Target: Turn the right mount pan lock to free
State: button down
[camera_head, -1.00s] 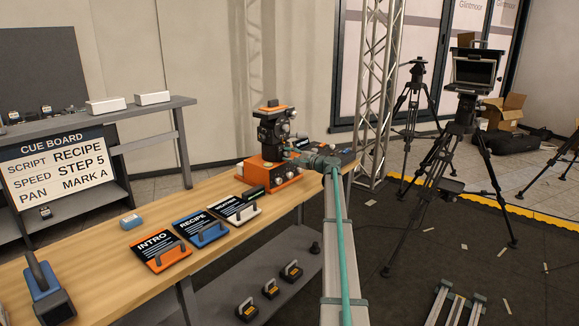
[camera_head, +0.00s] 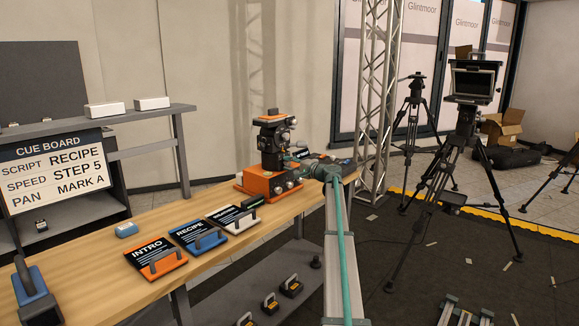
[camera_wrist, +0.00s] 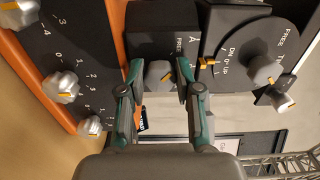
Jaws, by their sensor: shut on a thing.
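The mount has an orange base (camera_head: 254,184) and a dark upright head (camera_head: 271,140), and it stands at the far end of the wooden bench. In the head view my gripper (camera_head: 309,167) is at the mount's right side, where the knob is hidden.
Several numbered knobs (camera_wrist: 60,86) line the left panel. Cue cards (camera_head: 157,259) lie on the bench (camera_head: 130,285). A truss (camera_head: 371,90) stands behind.

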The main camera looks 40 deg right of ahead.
jog(key=c, duration=0.8)
grip_release()
jog(key=shift+s, duration=0.2)
jog(key=v, duration=0.7)
jog(key=shift+s, duration=0.3)
jog(key=shift+d, duration=0.1)
